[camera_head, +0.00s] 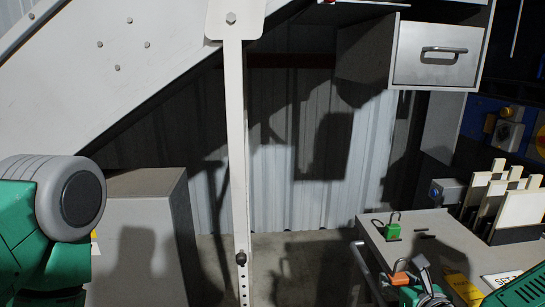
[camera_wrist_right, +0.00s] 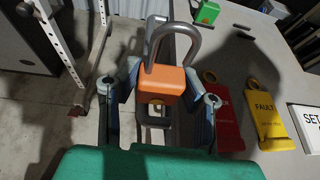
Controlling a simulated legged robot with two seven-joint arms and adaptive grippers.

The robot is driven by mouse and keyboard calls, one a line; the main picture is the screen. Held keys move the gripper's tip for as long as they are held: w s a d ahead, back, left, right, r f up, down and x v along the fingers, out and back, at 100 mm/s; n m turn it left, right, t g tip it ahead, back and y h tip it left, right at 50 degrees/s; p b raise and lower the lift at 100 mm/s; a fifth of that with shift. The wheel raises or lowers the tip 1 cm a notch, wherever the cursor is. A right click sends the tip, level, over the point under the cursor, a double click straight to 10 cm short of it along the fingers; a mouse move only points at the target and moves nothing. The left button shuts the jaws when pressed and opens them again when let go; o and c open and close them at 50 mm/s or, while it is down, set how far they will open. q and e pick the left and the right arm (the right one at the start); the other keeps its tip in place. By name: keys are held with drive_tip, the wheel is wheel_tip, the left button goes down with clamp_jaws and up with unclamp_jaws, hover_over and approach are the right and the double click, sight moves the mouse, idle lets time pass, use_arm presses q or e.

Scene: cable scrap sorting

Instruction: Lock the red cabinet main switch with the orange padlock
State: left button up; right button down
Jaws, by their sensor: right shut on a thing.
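The orange padlock (camera_wrist_right: 160,86) is held between the fingers of my right gripper (camera_wrist_right: 160,112), its grey shackle pointing up and away from the palm. I cannot tell whether the shackle is latched. In the head view the orange padlock (camera_head: 400,279) and my right gripper (camera_head: 418,285) are low at the right, by the grey table. The red main switch is not clearly identifiable; a yellow plate with a dark red part (camera_head: 541,141) is cut by the right edge. My left gripper is out of view.
A green padlock (camera_head: 392,231) stands on the grey table (camera_head: 455,245). A red tag (camera_wrist_right: 222,112), a yellow tag (camera_wrist_right: 268,115) and a white sign (camera_wrist_right: 306,122) lie there. White panels (camera_head: 519,213) stand at the right. A white post (camera_head: 236,150) rises left of the table.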

drive_tip(key=s+a+r+n+g+y, duration=0.2)
drive_tip(key=s+a+r+n+y, duration=0.15)
drive_tip(key=a, duration=0.55)
drive_tip(key=s+a+r+n+g+y, duration=0.1)
drive_tip(key=s+a+r+n+y, duration=0.3)
drive_tip(key=a, duration=0.4)
drive_tip(key=w+a+f+n+g+y, duration=0.3)
drive_tip(key=a+f+n+g+y, duration=0.1)
drive_tip(key=a+f+n, duration=0.15)
drive_tip(key=w+a+r+m+t+h, duration=0.3)
drive_tip(key=r+m+t+h, duration=0.4)
drive_tip(key=r+m+h, duration=0.45)
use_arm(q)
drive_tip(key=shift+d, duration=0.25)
use_arm(e)
drive_tip(key=s+d+f+n+g+y, duration=0.2)
drive_tip(key=d+f+n+g+y, duration=0.1)
drive_tip(key=f+n+g+y, duration=0.3)
drive_tip(key=s+d+f+n+g+y, duration=0.1)
drive_tip(key=d+f+n+g+y, duration=0.2)
drive_tip(key=f+n+g+y, duration=0.3)
drive_tip(key=n+y, duration=0.1)
drive_tip(key=n, duration=0.2)
drive_tip(key=shift+s+d+f, duration=0.25)
drive_tip(key=shift+s+d, duration=0.05)
drive_tip(key=shift+s, duration=0.05)
